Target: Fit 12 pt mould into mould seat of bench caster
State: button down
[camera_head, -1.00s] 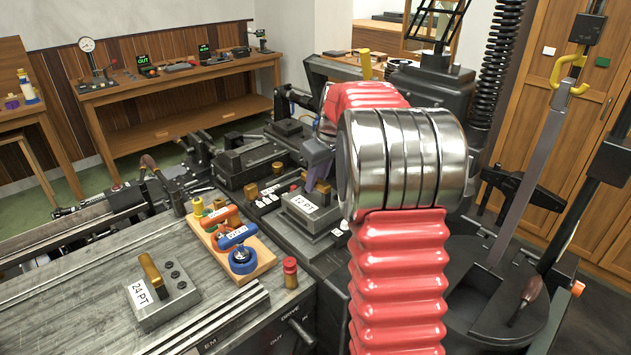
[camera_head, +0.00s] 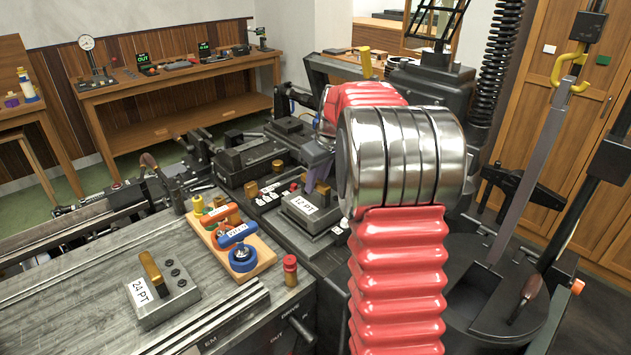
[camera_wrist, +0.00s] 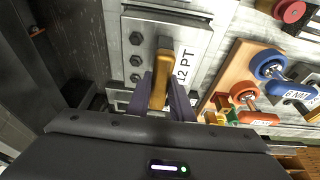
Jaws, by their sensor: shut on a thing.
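The 12 pt mould (camera_head: 318,218) is a grey steel block with a white "12 PT" label and a brass handle. It rests on the dark ledge right of the bench, upright as far as I can see. In the wrist view the mould (camera_wrist: 146,45) shows its row of dark bolts. My gripper (camera_head: 318,178) is above it, fingers down. The wrist view shows my gripper (camera_wrist: 163,97) shut on the brass handle (camera_wrist: 161,72), one finger on each side. I cannot pick out the mould seat; the mould's underside is hidden.
The 24 PT mould (camera_head: 178,300) sits on the grey bench. A wooden rack (camera_head: 262,257) holds orange and blue-handled tools. Dark machine blocks (camera_head: 250,160) lie behind. A round black pot (camera_head: 490,310) stands at right.

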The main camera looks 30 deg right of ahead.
jog(key=shift+f, duration=0.4)
dwell(0.3)
jog(key=c, duration=1.5)
grip_release()
jog(key=shift+f, duration=0.1)
jog(key=shift+s+f, duration=0.1)
jog(key=shift+f, duration=0.05)
jog(key=v, duration=1.4)
jog(key=shift+d, duration=0.1)
